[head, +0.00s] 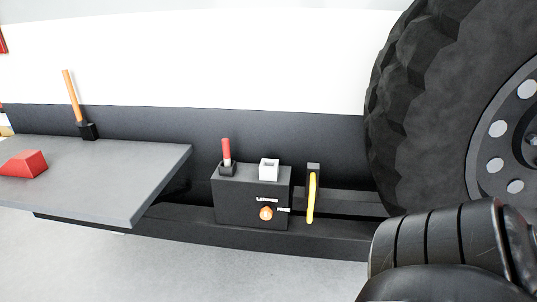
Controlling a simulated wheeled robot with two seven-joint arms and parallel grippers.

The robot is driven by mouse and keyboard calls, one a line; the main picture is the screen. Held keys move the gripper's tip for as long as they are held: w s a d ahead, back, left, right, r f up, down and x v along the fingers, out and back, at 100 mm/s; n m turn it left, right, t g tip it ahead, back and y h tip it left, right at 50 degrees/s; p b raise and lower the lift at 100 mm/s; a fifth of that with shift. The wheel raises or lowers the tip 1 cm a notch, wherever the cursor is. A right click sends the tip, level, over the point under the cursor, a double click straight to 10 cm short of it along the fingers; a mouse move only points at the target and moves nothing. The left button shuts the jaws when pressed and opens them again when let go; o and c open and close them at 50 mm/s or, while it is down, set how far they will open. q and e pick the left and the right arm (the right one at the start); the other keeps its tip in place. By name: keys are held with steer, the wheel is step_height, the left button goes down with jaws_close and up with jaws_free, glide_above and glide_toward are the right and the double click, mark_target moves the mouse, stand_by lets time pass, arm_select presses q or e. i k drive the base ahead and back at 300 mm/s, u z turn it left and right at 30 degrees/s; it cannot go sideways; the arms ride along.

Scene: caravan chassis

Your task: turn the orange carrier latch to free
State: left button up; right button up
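The orange carrier latch (266,213) is a small round knob on the front face of a dark box (240,203) low on the chassis. A white label sits above the knob, and a white mark lies to its right, pointing sideways. The label lettering is too small to read surely. Neither gripper shows in the head view. Nothing covers the latch.
A red-handled lever (226,150) and a white square socket (269,168) top the box. A yellow handle (312,198) hangs to its right. A grey shelf (130,195) with a red block (24,165) juts out left. A large tyre (425,110) stands right.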

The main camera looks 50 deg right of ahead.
mark_target(266, 213)
steer(key=z, duration=1.2)
steer(key=i, duration=1.2)
steer(key=z, duration=0.9)
steer(key=k, duration=0.4)
steer(key=z, duration=1.9)
steer(key=k, duration=1.35)
steer(key=u, duration=1.8)
steer(key=i, duration=0.5)
steer(key=z, duration=0.05)
